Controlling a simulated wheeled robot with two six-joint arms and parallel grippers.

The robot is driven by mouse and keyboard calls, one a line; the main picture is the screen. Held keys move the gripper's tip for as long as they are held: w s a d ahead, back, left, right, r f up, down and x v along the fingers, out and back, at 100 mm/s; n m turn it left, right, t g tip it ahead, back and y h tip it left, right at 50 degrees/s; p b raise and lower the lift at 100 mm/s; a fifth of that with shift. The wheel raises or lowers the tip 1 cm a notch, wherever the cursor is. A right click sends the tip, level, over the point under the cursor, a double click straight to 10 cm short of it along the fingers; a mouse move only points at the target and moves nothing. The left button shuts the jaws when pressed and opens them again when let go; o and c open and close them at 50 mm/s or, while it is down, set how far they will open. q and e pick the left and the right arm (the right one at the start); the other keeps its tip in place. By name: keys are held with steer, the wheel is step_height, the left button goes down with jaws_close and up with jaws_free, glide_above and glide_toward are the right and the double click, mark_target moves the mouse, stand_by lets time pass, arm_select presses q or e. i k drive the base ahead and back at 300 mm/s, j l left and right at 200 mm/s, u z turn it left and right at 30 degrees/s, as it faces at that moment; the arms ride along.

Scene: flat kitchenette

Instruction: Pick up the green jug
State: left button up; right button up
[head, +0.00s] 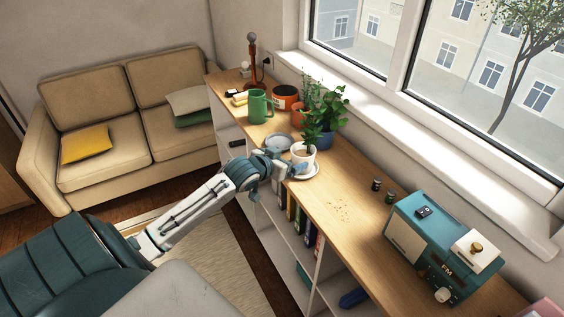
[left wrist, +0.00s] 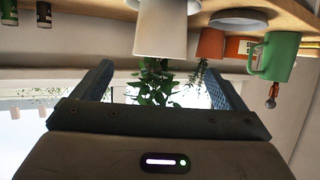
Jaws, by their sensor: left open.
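The green jug (head: 258,107) stands upright on the wooden shelf top, towards its far end. It also shows upside down at the right of the left wrist view (left wrist: 275,56), outside the space between my fingers. My left gripper (head: 286,166) is open and empty, over the shelf's front edge, nearer to me than the jug and apart from it. My right gripper is not in view.
A grey dish (head: 279,141) lies between the pot and the jug. A blue radio (head: 436,246) occupies the near end; the shelf between is mostly clear.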

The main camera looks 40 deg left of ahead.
mark_target(256, 100)
steer(key=u, duration=1.4)
